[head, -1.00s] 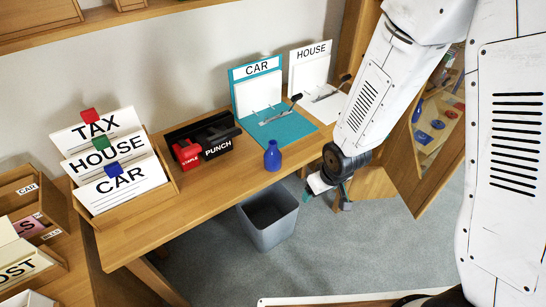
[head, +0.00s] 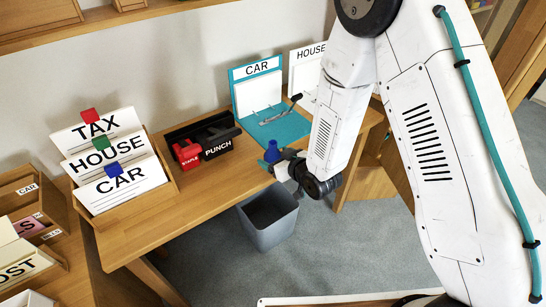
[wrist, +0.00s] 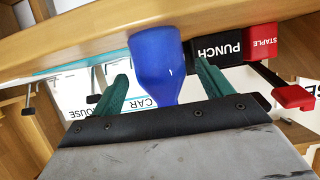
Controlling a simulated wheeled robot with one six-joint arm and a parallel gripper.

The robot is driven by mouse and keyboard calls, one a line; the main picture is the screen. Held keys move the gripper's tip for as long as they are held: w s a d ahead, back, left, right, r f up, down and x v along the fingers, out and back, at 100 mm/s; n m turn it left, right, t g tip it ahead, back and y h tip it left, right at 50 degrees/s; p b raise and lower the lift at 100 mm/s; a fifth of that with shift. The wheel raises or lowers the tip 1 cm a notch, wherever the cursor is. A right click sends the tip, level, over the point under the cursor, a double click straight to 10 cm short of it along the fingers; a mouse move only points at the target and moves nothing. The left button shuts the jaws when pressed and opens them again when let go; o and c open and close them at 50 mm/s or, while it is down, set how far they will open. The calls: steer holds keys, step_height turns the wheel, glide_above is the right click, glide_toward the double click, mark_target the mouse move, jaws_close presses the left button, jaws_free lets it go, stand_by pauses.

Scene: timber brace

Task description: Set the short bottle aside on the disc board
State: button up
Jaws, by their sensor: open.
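The short blue bottle (head: 272,152) stands on the desk near its front edge, partly covered by my gripper in the head view. In the wrist view the bottle (wrist: 155,58) appears upside down between the two green fingers. My gripper (head: 279,163) is open, with a finger on either side of the bottle and a visible gap on each side. The disc board is not visible now; my arm covers the area at the right.
A red stapler (head: 187,153) and black punch (head: 217,143) stand left of the bottle. The teal CAR clipboard (head: 285,130) lies behind it. A grey bin (head: 268,218) stands on the floor below the desk edge. Labelled card trays fill the left.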

mark_target(270, 154)
steer(key=x, duration=0.3)
steer(key=shift+w+a+f, duration=0.15)
steer(key=shift+w+a, duration=0.1)
steer(key=c, duration=1.3)
